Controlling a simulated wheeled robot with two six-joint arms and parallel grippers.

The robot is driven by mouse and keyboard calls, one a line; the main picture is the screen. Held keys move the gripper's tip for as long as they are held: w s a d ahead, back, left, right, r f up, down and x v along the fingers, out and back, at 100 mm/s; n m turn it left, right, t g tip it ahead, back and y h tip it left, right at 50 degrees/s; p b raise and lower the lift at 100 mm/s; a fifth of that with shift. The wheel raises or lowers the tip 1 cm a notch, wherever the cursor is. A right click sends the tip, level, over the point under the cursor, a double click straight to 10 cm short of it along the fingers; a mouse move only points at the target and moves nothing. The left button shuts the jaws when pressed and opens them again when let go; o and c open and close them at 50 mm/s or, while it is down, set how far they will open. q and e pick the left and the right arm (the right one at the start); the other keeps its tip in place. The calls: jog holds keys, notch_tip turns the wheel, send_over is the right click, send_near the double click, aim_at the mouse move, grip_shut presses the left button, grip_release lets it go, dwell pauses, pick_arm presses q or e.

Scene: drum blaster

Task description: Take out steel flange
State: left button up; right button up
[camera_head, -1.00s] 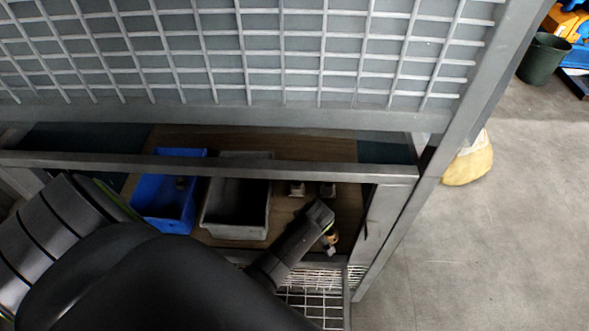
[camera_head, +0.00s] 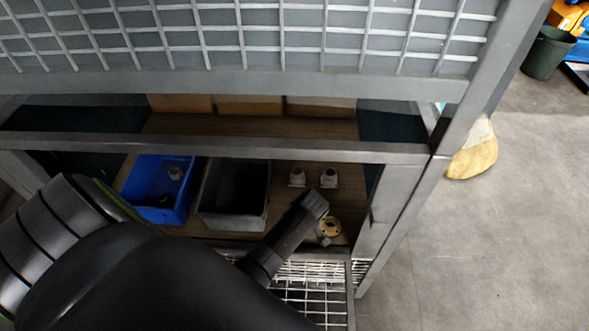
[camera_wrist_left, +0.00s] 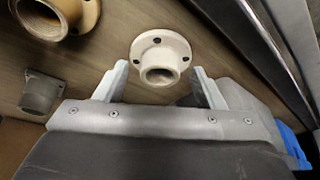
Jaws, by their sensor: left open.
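In the left wrist view a pale beige round flange (camera_wrist_left: 160,57) with bolt holes lies between the fingertips of my left gripper (camera_wrist_left: 160,72). The fingers are open, one on each side of it; I cannot tell if they touch it. A brass-toned flange (camera_wrist_left: 50,14) and a greyer one (camera_wrist_left: 41,93) are to the left. In the head view two pale flanges (camera_head: 297,177) (camera_head: 329,177) stand on the wooden shelf. A yellowish flange (camera_head: 329,226) lies nearer the front, beside my left wrist, which hides the fingers. Which one is steel is unclear. My right gripper is out of view.
A blue bin (camera_head: 160,212) with a small grey part inside and a dark grey bin (camera_head: 232,222) stand left of the flanges. A metal beam (camera_head: 270,146) crosses above the shelf front. A rack post (camera_head: 385,205) is on the right. Cardboard boxes (camera_head: 250,104) sit behind.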

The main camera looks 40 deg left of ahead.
pick_arm(q)
jog(key=c, duration=1.3)
